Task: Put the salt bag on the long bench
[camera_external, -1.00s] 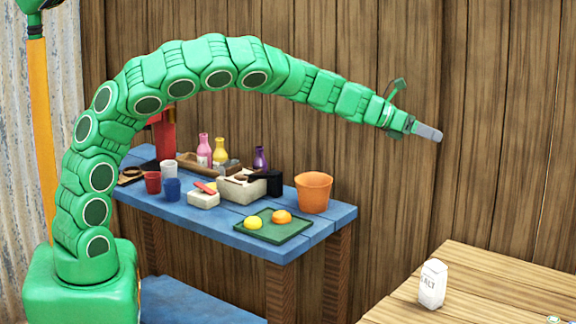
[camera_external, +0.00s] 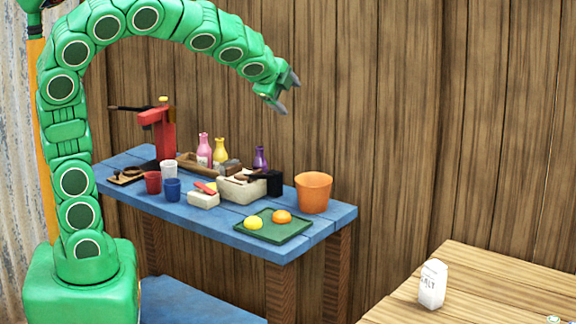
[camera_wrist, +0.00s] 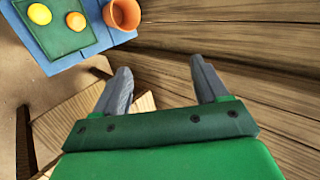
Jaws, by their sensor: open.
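The white salt bag (camera_external: 432,284) stands upright on the wooden table (camera_external: 468,262) at the lower right of the external view. My gripper (camera_external: 287,92) is in the air above the blue bench, in front of the plank wall, far to the left of and higher than the bag. Its two grey fingers are apart with nothing between them, as the wrist view (camera_wrist: 162,84) also shows. The salt bag is not seen in the wrist view. Which surface is the long bench, I cannot tell for sure.
The blue bench (camera_external: 335,219) carries an orange bucket (camera_external: 313,193), a green tray (camera_external: 290,232) with two round yellow and orange things, several bottles, cups, boxes and a red press (camera_external: 164,130). The plank wall stands close behind. The wooden table is mostly clear around the bag.

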